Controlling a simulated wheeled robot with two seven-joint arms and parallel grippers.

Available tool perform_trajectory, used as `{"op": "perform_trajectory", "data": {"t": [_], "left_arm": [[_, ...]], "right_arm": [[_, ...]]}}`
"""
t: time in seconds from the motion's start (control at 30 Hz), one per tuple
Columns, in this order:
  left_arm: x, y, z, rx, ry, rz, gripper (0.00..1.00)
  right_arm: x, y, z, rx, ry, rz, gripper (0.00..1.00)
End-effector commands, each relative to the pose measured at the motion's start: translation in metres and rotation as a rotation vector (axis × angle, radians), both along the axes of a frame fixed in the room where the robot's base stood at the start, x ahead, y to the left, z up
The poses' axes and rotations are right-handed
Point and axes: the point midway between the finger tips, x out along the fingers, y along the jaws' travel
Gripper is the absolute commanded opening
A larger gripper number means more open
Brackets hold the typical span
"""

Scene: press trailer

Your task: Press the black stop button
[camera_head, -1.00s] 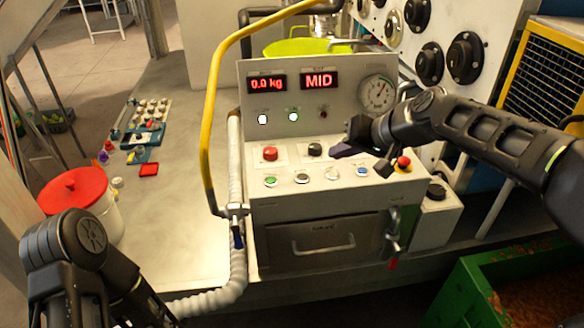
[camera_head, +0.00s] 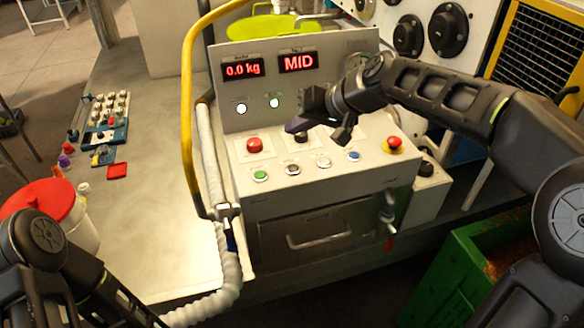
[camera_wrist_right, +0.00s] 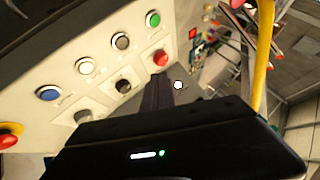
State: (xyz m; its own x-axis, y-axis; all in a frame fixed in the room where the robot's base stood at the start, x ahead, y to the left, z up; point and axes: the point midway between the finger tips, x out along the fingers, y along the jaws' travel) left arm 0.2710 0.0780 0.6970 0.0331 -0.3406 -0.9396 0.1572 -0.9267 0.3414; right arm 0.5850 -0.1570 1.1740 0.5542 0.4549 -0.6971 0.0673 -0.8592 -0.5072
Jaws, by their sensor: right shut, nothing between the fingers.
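The black button (camera_head: 301,137) is in the upper row of the grey control panel (camera_head: 330,185), right of a red button (camera_head: 254,145). My right gripper (camera_head: 294,126) is shut and empty, its tips partly covering the black button in the head view. In the right wrist view, the black button (camera_wrist_right: 123,86) lies left of the shut fingers (camera_wrist_right: 157,90), and the red button (camera_wrist_right: 160,58) lies just beyond their tips. I cannot tell whether the tips touch the panel. My left arm shows at the lower left; its gripper is out of view.
Green (camera_head: 260,176), dark grey (camera_head: 292,169), white (camera_head: 324,161) and blue (camera_head: 353,155) buttons form the lower row. A red mushroom button (camera_head: 394,143) is at the right. A yellow rail (camera_head: 187,110) and white hose (camera_head: 211,160) stand left of the panel.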

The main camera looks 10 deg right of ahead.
Motion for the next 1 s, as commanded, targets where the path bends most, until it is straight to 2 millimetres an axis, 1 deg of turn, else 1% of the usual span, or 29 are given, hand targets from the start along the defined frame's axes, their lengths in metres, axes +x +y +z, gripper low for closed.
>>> {"op": "perform_trajectory", "data": {"t": [0.03,0.17,0.53,0.7,1.0], "left_arm": [[0.000,0.000,-0.005,-0.001,-0.001,-0.001,0.59],[0.001,-0.001,-0.015,-0.003,-0.005,0.000,0.59],[0.006,-0.003,-0.050,-0.013,-0.019,-0.005,0.59],[0.007,-0.004,-0.059,-0.017,-0.024,-0.007,0.59],[0.008,-0.004,-0.059,-0.017,-0.026,-0.007,0.59]], "right_arm": [[0.000,0.000,-0.007,0.000,0.001,0.001,0.00],[0.000,0.000,-0.021,-0.001,0.001,0.000,0.00],[0.000,0.000,-0.071,-0.001,0.000,-0.001,0.00],[0.000,0.000,-0.081,0.000,0.000,0.000,0.00],[0.000,0.000,-0.082,0.000,0.000,0.000,0.00]]}}
